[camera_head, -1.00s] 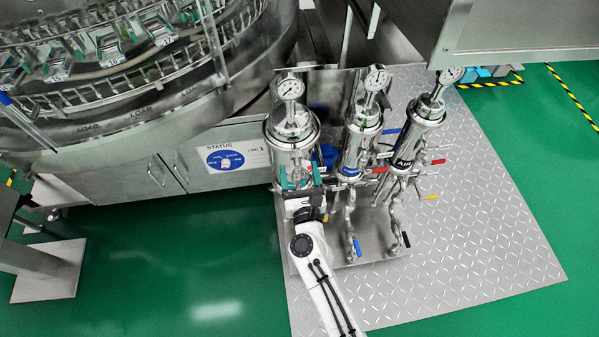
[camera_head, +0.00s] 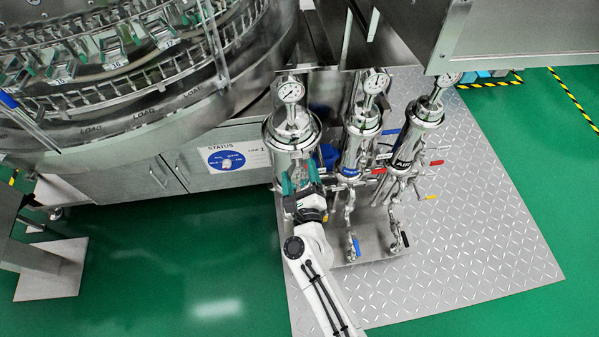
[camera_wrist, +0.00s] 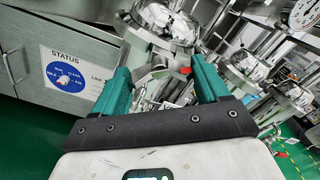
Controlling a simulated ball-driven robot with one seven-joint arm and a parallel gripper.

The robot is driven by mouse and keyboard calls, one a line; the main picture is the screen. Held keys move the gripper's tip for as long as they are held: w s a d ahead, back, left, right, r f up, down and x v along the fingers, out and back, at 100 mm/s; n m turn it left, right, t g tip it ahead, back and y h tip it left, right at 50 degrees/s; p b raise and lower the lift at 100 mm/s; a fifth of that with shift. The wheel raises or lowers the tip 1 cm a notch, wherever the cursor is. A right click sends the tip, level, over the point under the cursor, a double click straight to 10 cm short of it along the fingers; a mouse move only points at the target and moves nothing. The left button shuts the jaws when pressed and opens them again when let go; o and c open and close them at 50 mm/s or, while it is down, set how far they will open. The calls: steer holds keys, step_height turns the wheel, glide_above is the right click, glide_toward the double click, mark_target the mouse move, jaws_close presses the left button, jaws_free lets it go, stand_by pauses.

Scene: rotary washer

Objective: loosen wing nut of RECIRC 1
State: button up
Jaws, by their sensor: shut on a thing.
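The leftmost steel filter housing (camera_head: 291,130) stands upright with a round gauge (camera_head: 290,90) on top. Its label is not readable here, so I cannot confirm by sight that it is RECIRC 1. My gripper (camera_head: 299,174) is at the lower front of this housing, its teal fingers one on each side. It is shut on a part there, at the wing nut's place. The nut itself is too small and covered to make out. In the wrist view my gripper (camera_wrist: 160,68) frames the housing's shiny body, with the domed lid (camera_wrist: 165,20) beyond.
A middle housing (camera_head: 361,140) and a right housing marked AIR (camera_head: 407,145) stand close on the right, with coloured valve handles below. The cabinet with the STATUS dial (camera_head: 226,160) is on the left. Tread-plate floor (camera_head: 470,240) is clear.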

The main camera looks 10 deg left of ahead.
steer(key=n+p, duration=0.1)
steer(key=n, duration=0.2)
steer(key=shift+n, duration=0.4)
steer(key=n, duration=0.3)
steer(key=shift+n+p, duration=0.3)
steer(key=shift+p, duration=0.1)
steer(key=n+p, duration=0.1)
steer(key=n, duration=0.2)
steer(key=shift+a+f+n, duration=0.1)
steer(key=shift+n, duration=0.3)
steer(key=n+p, duration=0.1)
steer(key=n, duration=0.3)
steer(key=shift+s, duration=0.1)
steer(key=n+p, duration=0.2)
steer(key=n, duration=0.9)
steer(key=shift+f, duration=0.2)
